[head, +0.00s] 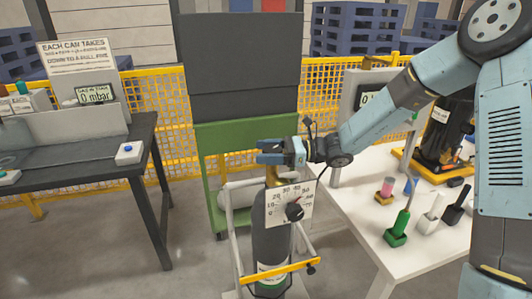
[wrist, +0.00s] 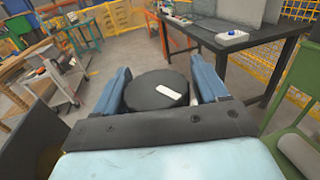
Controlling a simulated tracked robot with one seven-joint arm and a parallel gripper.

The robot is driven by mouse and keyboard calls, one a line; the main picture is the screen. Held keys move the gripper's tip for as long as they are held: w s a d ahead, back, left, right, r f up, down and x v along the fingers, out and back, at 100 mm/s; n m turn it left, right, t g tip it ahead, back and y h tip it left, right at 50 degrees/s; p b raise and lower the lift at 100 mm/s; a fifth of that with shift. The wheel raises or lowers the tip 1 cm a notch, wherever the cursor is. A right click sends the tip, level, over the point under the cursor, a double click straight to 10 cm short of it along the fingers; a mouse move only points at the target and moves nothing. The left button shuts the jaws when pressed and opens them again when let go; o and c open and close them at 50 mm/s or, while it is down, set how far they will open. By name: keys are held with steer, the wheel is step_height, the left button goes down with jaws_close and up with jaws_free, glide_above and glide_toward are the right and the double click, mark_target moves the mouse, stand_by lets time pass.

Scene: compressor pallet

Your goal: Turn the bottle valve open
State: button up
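The gas bottle (head: 271,236) is dark grey and stands upright in a wheeled frame. Its brass valve neck (head: 272,175) shows at the top. A black round valve knob (wrist: 156,93) with a white mark lies between the two blue fingers of my gripper (wrist: 160,88) in the wrist view. The left finger looks very near or touching the knob, and a narrow gap shows at the right. In the head view my gripper (head: 272,152) is right over the bottle's neck and hides the knob.
A white dial plate (head: 289,207) with a black knob is in front of the bottle. A white table (head: 345,205) with small coloured items is at the right. A dark bench (head: 70,158) with a "0 mbar" display (head: 96,96) is at the left. A green cart (head: 215,160) stands behind.

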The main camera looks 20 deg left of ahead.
steer(key=shift+o, duration=0.8)
steer(key=v, duration=1.3)
steer(key=shift+w+d, duration=0.15)
steer(key=shift+d, duration=0.25)
steer(key=s+d+r+n+t+h, duration=0.3)
steer(key=s+d+r+n+h, duration=0.1)
steer(key=s+d, duration=0.4)
steer(key=s+d+r+n+t+h, duration=0.4)
steer(key=s+d+h, duration=0.3)
steer(key=d, duration=0.3)
steer(key=s+d+r+n+t+h, duration=0.3)
steer(key=s+d+r+n+h, duration=0.3)
steer(key=s+d, duration=0.3)
steer(key=shift+s+d+n+t, duration=0.3)
steer(key=shift+s+d+t, duration=0.1)
steer(key=shift+d, duration=0.15)
